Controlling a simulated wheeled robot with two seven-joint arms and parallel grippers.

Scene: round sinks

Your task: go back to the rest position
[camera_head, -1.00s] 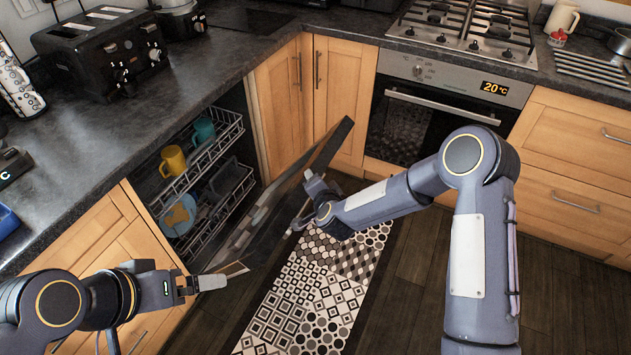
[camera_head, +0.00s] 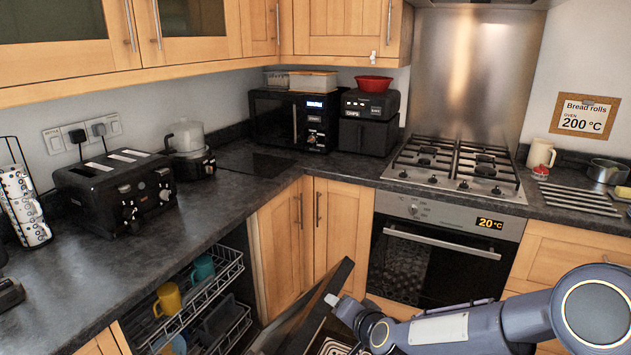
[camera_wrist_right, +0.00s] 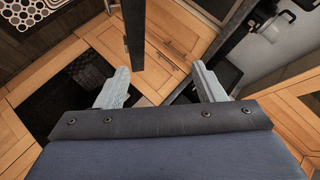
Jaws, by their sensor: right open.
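My right gripper (camera_head: 340,303) is at the bottom centre of the head view, beside the upper end of the open dishwasher door (camera_head: 318,300). In the right wrist view its two fingers (camera_wrist_right: 160,75) are spread apart with nothing held between them. A dark upright edge shows beyond the fingers, and I cannot tell whether it touches them. My left gripper is out of view. My right arm comes in from the lower right, in front of the oven.
The open dishwasher's rack (camera_head: 215,285) holds a yellow mug (camera_head: 168,299) and a teal mug (camera_head: 203,268). The oven (camera_head: 432,258) and hob (camera_head: 455,165) stand behind my right arm. A toaster (camera_head: 118,190) is on the left counter.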

